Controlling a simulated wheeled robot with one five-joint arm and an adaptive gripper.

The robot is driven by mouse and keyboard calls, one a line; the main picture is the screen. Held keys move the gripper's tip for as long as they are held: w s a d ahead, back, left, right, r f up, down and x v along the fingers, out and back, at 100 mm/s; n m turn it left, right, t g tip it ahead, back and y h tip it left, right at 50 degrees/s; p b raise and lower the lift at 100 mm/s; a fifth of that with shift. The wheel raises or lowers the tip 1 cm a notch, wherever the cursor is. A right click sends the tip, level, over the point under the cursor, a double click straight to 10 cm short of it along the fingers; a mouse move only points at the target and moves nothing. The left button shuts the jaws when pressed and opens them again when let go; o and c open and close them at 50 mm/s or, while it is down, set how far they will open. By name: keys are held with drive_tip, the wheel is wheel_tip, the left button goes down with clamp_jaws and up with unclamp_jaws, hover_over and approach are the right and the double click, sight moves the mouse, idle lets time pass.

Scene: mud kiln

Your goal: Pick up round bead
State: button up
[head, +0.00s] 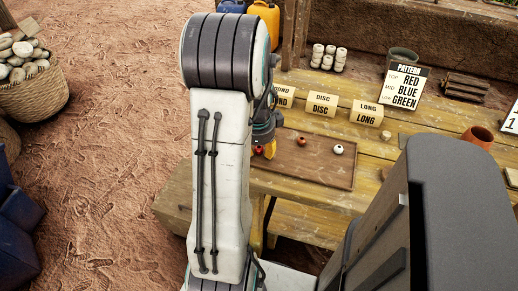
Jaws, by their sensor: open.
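A brown tray (318,171) lies on the wooden table, holding a small reddish-brown bead (301,141) and a whitish round bead (338,149). A small red thing (258,151) shows beside my gripper's yellow fingertip; I cannot tell whether it touches it. My gripper (265,152) is open, pointing down over the tray's left part and mostly hidden behind my arm. The tray's left end is hidden too.
Block signs marked DISC (321,105) and LONG (366,114) stand behind the tray, with a third partly hidden. A pattern board (404,85), a grey pot (402,59), white spools (328,58) and an orange pot (478,137) stand around. A stone basket (30,90) is far left.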

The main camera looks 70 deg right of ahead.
drive_tip(key=shift+c, duration=0.3)
drive_tip(key=c, duration=0.5)
drive_tip(key=shift+r, duration=0.1)
drive_tip(key=shift+c, duration=0.2)
